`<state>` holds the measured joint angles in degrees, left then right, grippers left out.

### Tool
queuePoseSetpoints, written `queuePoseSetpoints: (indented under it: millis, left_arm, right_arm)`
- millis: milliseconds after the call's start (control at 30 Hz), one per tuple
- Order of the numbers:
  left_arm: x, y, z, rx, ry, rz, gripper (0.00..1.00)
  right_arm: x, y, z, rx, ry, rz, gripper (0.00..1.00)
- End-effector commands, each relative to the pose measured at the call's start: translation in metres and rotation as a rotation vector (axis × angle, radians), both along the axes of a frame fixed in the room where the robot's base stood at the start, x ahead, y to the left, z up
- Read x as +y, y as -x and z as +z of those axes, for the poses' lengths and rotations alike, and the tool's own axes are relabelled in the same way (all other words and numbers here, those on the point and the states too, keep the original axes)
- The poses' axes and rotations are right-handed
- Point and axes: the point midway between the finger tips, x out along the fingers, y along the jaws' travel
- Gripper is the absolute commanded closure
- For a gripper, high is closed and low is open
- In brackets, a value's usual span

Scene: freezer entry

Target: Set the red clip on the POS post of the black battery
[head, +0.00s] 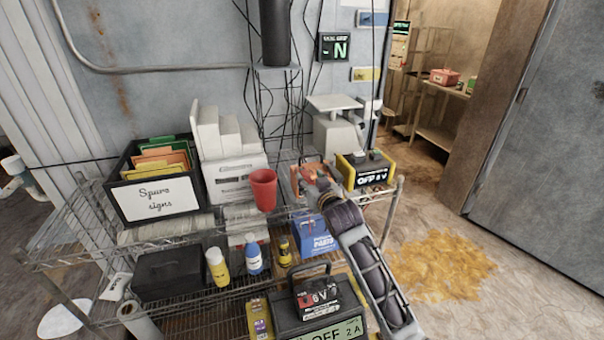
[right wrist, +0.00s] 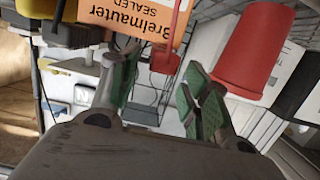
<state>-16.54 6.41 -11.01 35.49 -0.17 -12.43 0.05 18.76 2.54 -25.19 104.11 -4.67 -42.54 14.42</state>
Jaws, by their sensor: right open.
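My right gripper (head: 316,183) is over the upper shelf at an orange box (head: 308,172). In the right wrist view, my right gripper (right wrist: 160,66) is open, its green-padded fingers apart. A red piece (right wrist: 165,60), which looks like the red clip, shows between or beyond the fingertips, in front of the orange box marked "SEALED" (right wrist: 140,14). I cannot tell how far it is from the pads. A black battery-like case (head: 315,292) marked "6V" sits low at the front; its posts cannot be made out. My left gripper is not in view.
A yellow-and-black unit reading "OFF 6 V" (head: 365,172) stands right of the gripper. A red cup (head: 263,189) stands to its left, also large in the right wrist view (right wrist: 250,50). A blue parts box (head: 313,238) and several bottles are below. Cables hang behind.

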Motion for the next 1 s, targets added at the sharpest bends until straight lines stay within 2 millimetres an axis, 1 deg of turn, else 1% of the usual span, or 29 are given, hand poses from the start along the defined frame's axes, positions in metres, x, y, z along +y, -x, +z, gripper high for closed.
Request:
queuePoseSetpoints:
  millis: [300, 533, 700, 1000]
  left_arm:
    - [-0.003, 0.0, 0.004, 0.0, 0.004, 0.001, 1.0]
    - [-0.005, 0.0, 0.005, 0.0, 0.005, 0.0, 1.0]
    - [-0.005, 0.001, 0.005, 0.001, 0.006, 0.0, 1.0]
    - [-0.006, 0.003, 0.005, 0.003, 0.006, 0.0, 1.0]
  right_arm:
    - [0.007, -0.023, -0.002, 0.0, 0.001, 0.0, 0.53]
    - [0.012, -0.037, -0.005, 0.0, 0.001, 0.001, 0.53]
    - [0.014, -0.042, -0.007, 0.0, 0.001, 0.001, 0.53]
    - [0.014, -0.042, -0.007, 0.0, 0.001, 0.001, 0.53]
